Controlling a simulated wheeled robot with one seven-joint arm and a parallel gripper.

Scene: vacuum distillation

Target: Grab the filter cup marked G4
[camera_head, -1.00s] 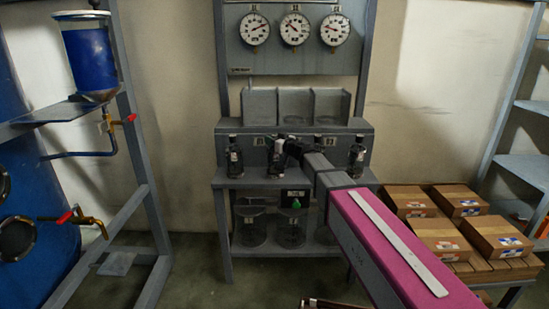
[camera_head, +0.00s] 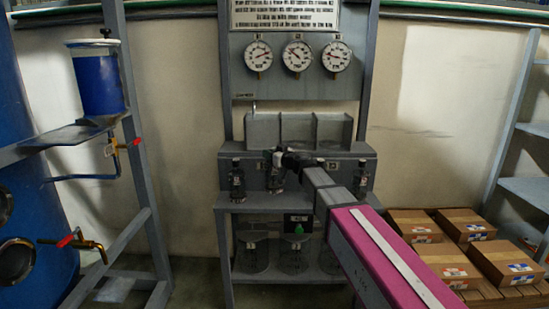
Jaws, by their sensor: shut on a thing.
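Dark filter cups stand in a row on the grey rack's shelf: one at the left (camera_head: 237,181), one at the right (camera_head: 361,179), and one left of centre (camera_head: 273,180). My gripper (camera_head: 277,160) is at the top of the left-of-centre cup and is shut on it. The jaws themselves are small and dark. The cup looks upright, at shelf height; I cannot tell whether it touches the shelf. The G4 mark cannot be read on any cup. My arm hides the shelf between this cup and the right one.
Three gauges (camera_head: 297,56) and an open grey bin (camera_head: 281,128) are above the shelf. Glass jars (camera_head: 252,254) stand on the lower shelf. Cardboard boxes (camera_head: 502,260) are at the right. A blue tank (camera_head: 98,82) with pipes and valves stands at the left.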

